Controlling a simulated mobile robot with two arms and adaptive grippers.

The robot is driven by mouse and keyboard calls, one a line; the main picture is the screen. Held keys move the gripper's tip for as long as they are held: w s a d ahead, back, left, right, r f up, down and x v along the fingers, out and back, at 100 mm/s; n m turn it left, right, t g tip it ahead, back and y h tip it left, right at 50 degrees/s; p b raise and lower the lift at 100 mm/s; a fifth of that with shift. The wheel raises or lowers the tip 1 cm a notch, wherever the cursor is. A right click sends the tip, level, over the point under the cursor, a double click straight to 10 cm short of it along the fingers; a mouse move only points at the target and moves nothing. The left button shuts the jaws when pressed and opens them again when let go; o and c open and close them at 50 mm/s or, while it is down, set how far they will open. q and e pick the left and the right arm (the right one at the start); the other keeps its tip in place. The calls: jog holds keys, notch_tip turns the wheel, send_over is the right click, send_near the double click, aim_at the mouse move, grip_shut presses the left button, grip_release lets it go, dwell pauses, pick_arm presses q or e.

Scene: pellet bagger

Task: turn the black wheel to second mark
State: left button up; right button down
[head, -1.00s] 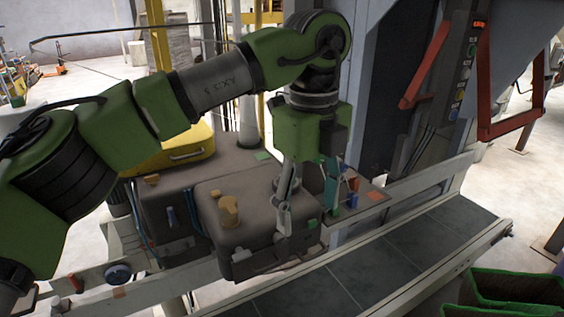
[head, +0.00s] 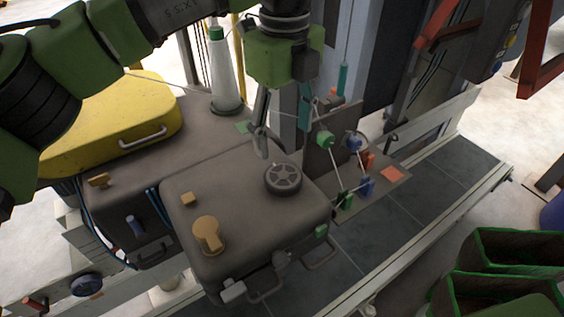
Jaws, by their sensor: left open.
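A dark spoked wheel (head: 284,179) lies flat on top of the front grey-brown case, near its back right corner. No marks around it can be made out. My left gripper (head: 284,142) points down from its green wrist, just above and behind the wheel in the picture. Its fingers are apart, with nothing seen between them; the right finger is partly lost against the coloured parts behind. I cannot tell any contact with the wheel. My right gripper is out of view.
The front case (head: 240,187) also carries an orange-tan knob (head: 208,234) and a small tan block (head: 188,199). A yellow case (head: 110,120) and a white cone (head: 222,75) stand behind. A panel with coloured pegs (head: 335,160) is close right. Green-edged bins (head: 500,260) are lower right.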

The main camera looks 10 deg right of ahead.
aim_at(282, 174)
pick_arm(q)
notch_tip(282, 174, down, 4)
jog(key=shift+w+r+p, duration=0.1)
jog(key=shift+w+p, duration=0.05)
jog(key=shift+p, duration=0.6)
jog(key=f, duration=0.2)
jog(key=f+p, duration=0.1)
jog(key=f, duration=0.1)
jog(key=f+p, duration=0.1)
jog(key=f, duration=0.1)
jog(key=shift+w+a, duration=0.15)
jog(key=shift+w, duration=0.15)
jog(key=shift+s+f+p, duration=0.1)
jog(key=shift+f+p, duration=0.2)
jog(key=shift+f, duration=0.4)
jog(key=c, duration=0.8)
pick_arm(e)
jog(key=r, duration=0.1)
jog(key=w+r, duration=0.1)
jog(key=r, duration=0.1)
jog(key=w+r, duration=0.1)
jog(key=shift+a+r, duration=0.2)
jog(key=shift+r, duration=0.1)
